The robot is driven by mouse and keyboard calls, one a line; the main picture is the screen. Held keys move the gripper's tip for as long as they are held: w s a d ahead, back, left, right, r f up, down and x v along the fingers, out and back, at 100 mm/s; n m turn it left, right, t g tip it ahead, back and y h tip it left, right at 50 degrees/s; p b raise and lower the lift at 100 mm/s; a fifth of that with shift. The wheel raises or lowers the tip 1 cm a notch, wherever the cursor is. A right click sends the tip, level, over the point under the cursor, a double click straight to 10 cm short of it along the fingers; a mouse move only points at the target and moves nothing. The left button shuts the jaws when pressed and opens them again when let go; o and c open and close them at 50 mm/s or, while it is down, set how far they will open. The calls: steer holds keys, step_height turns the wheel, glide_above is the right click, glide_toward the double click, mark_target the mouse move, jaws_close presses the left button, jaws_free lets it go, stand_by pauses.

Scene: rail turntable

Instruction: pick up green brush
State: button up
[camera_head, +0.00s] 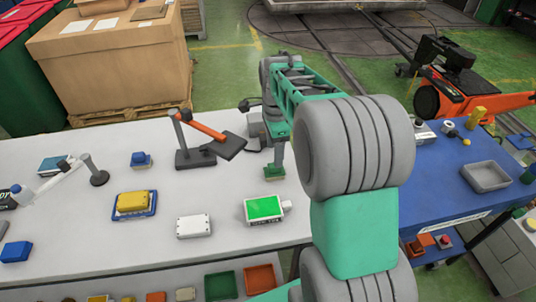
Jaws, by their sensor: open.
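A small green block-like thing (274,173), which looks like the green brush, lies on the white table, right of the middle. Its bristles cannot be made out. My arm reaches forward over the table and bends down at its far end. My gripper (276,162) points down right above the green brush, very close to it. The gripper is open. At this size I cannot tell whether the fingers are beside the brush or just above it.
A device with a green screen (263,208) and a white box (194,226) stand nearer. A stand with an orange arm (207,132) rises to the left. A yellow block on a blue tray (134,204) lies farther left. A blue table (440,185) adjoins at right.

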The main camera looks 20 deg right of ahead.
mark_target(274, 170)
steer(key=shift+w+d+f+m, duration=0.2)
steer(key=shift+w+m, duration=0.1)
steer(key=shift+w, duration=0.1)
step_height(274, 170, down, 7)
steer(key=shift+f+p, duration=0.2)
steer(key=shift+p, duration=0.8)
jaws_close()
